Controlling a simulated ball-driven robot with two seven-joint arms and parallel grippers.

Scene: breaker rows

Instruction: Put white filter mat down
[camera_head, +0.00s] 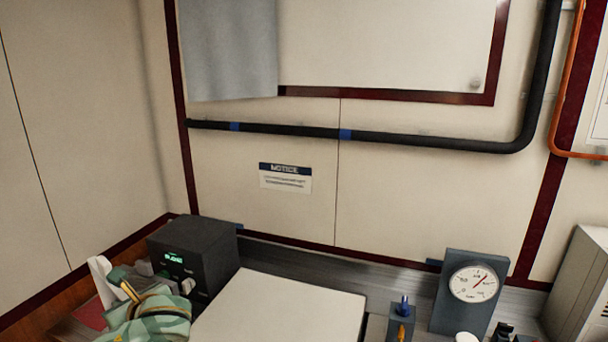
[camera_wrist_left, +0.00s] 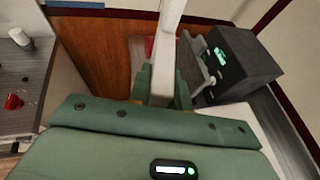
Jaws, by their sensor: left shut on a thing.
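The white filter mat (camera_wrist_left: 167,48) shows edge-on as a pale upright strip in the left wrist view. My left gripper (camera_wrist_left: 161,82) is shut on it, with one green finger on each side. In the head view, the pale end of the mat (camera_head: 99,274) shows at the lower left beside my green left gripper (camera_head: 118,287). The gripper is left of and in front of a black box with a green display (camera_head: 190,260). The lower part of the mat is hidden by the gripper. My right gripper is not in view.
A bare white flat surface (camera_head: 285,305) lies right of the black box. A gauge (camera_head: 473,283) and a small block with a blue knob (camera_head: 402,318) stand farther right. A red patch (camera_head: 88,315) shows beside the mat. A wall rises behind.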

